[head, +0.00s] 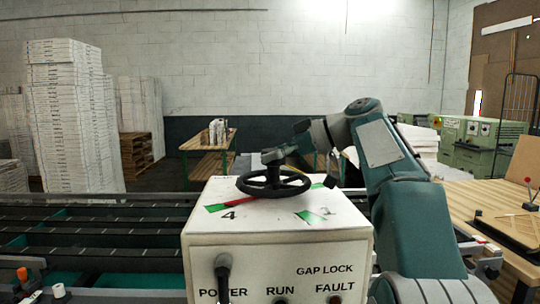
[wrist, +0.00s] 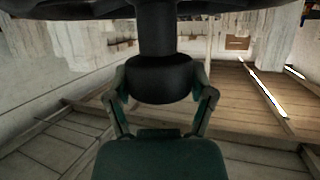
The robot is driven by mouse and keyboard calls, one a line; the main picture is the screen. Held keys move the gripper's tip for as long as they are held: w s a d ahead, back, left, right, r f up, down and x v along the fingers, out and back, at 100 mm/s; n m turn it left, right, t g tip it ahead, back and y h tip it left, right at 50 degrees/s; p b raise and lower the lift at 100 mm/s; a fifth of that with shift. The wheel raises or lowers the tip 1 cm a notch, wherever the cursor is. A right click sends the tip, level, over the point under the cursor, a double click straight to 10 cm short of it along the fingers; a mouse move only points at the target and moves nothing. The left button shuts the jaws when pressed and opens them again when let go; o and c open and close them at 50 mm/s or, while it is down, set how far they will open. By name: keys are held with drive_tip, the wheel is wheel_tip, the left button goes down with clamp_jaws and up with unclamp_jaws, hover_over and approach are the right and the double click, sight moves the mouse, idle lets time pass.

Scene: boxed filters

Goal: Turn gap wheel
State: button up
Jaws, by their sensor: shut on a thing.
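The gap wheel (head: 273,184) is a black handwheel with spokes, lying flat on top of a white control box (head: 280,245). Its dark rim also shows along the top of the wrist view (wrist: 70,10). My gripper (head: 277,156) reaches in from the right over the wheel's far side. In the wrist view its two green fingers are on either side of a black rounded grip (wrist: 162,78) of the wheel and shut on it. The box top has a red pointer, green marks and a "4" (head: 229,215); another mark at right is hard to read.
The box front has a black POWER handle (head: 223,272) and RUN and FAULT controls. A dark slatted conveyor (head: 90,235) lies left. A wooden table (head: 480,210) stands right. Stacks of white boxes (head: 68,115) and a bench (head: 208,150) stand behind.

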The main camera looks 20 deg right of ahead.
drive_tip(key=shift+f, duration=0.2)
idle(0.3)
drive_tip(key=o, duration=1.3)
drive_tip(key=shift+w+d, duration=0.1)
drive_tip(key=shift+r, duration=0.15)
drive_tip(key=shift+s+d+r, duration=0.2)
drive_tip(key=shift+s+d, duration=0.1)
drive_tip(key=shift+d, duration=0.1)
drive_tip(key=v, duration=1.1)
drive_tip(key=shift+w, duration=0.1)
drive_tip(key=shift+f, duration=0.1)
